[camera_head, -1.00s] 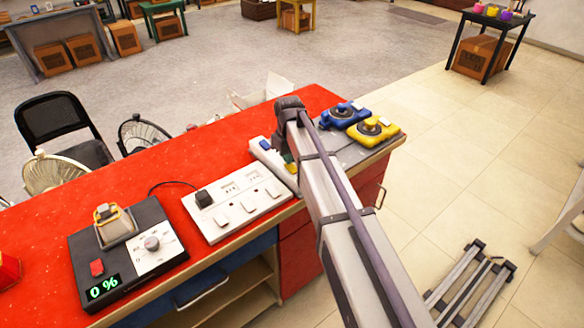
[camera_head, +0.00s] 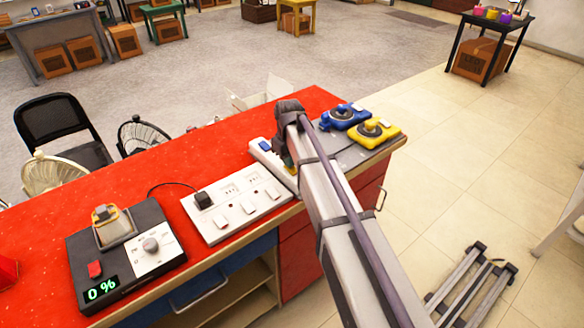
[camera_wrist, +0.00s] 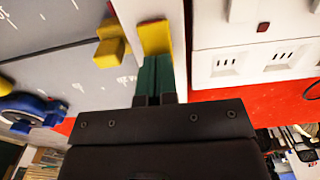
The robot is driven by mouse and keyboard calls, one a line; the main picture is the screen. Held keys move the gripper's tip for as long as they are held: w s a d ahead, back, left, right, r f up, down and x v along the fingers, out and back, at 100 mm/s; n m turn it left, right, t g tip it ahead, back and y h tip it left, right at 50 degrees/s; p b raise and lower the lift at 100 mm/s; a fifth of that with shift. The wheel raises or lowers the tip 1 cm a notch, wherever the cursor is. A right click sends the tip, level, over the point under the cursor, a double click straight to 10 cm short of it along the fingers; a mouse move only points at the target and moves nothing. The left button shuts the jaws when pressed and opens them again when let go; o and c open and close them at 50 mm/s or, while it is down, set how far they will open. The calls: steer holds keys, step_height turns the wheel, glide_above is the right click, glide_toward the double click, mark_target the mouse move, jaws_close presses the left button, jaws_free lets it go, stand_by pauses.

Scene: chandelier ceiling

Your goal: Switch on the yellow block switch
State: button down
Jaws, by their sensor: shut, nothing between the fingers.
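My gripper (camera_wrist: 155,62) shows in the wrist view with its two green fingers closed together. Their tips meet or nearly meet the lower end of a yellow-topped block (camera_wrist: 155,37) with a pale side; I cannot tell whether they touch. A smaller yellow block (camera_wrist: 110,46) sticks up from a grey panel (camera_wrist: 45,25) just left of it. I cannot tell which of these is the yellow block switch, or its state. In the head view the gripper is mostly hidden behind my arm, above the bench between the white socket strip (camera_head: 235,207) and the grey panel.
A yellow device (camera_head: 374,133) and a blue device (camera_head: 344,117), each with a round dark top, stand at the bench's right end. A black box (camera_head: 125,262) reading 0 % stands at the left.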

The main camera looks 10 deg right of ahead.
step_height(320, 180, up, 7)
steer(key=p, duration=0.6)
steer(key=shift+f, duration=0.1)
steer(key=s+d+m, duration=0.2)
steer(key=s, duration=1)
steer(key=s+d+m, duration=0.3)
steer(key=s, duration=1)
steer(key=shift+m, duration=0.3)
steer(key=shift+s, duration=0.1)
